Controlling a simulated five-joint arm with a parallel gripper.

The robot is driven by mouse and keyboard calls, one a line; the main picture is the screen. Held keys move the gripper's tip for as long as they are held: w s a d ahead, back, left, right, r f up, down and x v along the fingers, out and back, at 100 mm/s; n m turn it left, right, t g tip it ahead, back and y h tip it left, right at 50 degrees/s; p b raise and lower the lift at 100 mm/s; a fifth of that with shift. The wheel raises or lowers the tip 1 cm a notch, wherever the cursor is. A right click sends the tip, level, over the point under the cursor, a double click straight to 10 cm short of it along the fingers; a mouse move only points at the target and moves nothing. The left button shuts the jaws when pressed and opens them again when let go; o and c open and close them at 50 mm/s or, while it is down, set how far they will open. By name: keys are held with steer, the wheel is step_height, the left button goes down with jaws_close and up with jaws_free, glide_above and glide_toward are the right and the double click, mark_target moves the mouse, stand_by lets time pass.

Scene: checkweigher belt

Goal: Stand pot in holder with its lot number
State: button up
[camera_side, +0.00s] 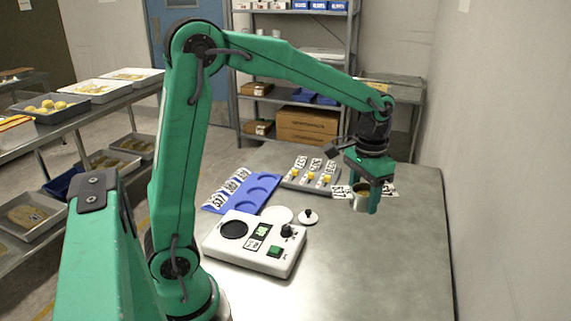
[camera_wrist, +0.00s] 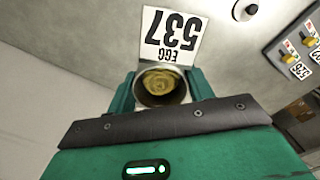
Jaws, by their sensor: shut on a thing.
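My gripper (camera_side: 363,200) is shut on a small pot (camera_side: 361,204) with yellow-brown contents, held above the right part of the table. The wrist view shows the pot (camera_wrist: 161,91) between the fingers, open side toward the camera. A white card reading "537 EGG" (camera_wrist: 172,36) shows just beyond the pot; I cannot tell whether it is attached. White cards also show on both sides of the gripper in the side view. A blue holder (camera_side: 262,181) with round recesses and a row of number cards (camera_side: 229,190) lies at the left of the table; its nearest card seems to read 537.
A white weighing unit (camera_side: 270,258) with a dark round plate and green button stands in front of the holder. A white disc (camera_side: 278,215) and a black-knobbed disc (camera_side: 308,216) lie close by. A grey tray (camera_side: 292,183) with numbered yellow items is behind. The right front table is clear.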

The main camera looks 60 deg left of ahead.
steer(key=shift+w+a+f, duration=0.15)
steer(key=shift+a+f, duration=0.05)
steer(key=shift+a, duration=0.3)
steer(key=a+f+m, duration=0.2)
steer(key=a+f, duration=0.1)
steer(key=a, duration=0.7)
steer(key=a+f+m, duration=0.2)
steer(key=a+f, duration=0.2)
steer(key=a, duration=0.6)
steer(key=shift+f+m, duration=0.25)
steer(key=shift+m, duration=0.05)
steer(key=shift+s, duration=0.2)
glide_above(291, 200)
step_height(291, 200, down, 7)
steer(key=shift+a, duration=0.1)
steer(key=shift+f, duration=1.8)
